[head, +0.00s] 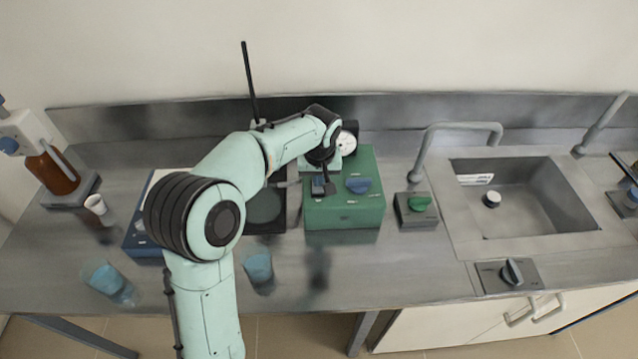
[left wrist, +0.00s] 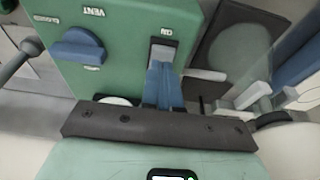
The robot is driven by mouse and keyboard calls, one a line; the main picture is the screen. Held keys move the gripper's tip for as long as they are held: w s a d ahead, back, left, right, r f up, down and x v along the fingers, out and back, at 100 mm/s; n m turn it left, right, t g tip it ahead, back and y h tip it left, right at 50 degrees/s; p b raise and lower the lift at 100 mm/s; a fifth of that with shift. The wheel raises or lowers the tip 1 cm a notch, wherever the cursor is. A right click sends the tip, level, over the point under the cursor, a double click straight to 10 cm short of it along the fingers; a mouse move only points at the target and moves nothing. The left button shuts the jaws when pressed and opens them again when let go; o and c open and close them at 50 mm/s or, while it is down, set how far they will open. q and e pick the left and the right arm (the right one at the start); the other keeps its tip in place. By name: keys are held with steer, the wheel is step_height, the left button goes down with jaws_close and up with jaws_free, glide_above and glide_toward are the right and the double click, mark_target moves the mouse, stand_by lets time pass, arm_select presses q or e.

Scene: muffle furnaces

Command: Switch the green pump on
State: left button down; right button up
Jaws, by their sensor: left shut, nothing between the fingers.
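The green pump (head: 345,213) stands on the steel bench in the middle of the head view. It has a blue knob (head: 358,185) on its top, marked VENT in the left wrist view (left wrist: 78,46). A pale switch (left wrist: 163,50) with an ON label sits beside the knob. My left gripper (head: 319,186) is shut and empty, with its blue fingertips (left wrist: 161,68) at the switch. The fingers cover part of the switch, so I cannot tell its position or whether they touch it. My right gripper does not show.
Blue beakers (head: 257,266) (head: 103,277) stand in front.

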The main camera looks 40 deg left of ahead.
arm_select(q)
steer(key=shift+s+f, duration=0.15)
steer(key=shift+f, duration=0.7)
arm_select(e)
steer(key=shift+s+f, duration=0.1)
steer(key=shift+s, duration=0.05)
arm_select(q)
steer(key=shift+d, duration=0.1)
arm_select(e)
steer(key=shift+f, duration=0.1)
arm_select(q)
steer(key=shift+s+d+f+b, duration=0.1)
steer(key=shift+f+b, duration=0.35)
steer(key=shift+f, duration=0.05)
steer(key=shift+s+r, duration=0.15)
steer(key=shift+s, duration=0.05)
steer(key=shift+w, duration=0.25)
steer(key=shift+w+a+r+p, duration=0.35)
steer(key=shift+p, duration=0.25)
steer(key=shift+w+a, duration=0.1)
steer(key=shift+w, duration=0.05)
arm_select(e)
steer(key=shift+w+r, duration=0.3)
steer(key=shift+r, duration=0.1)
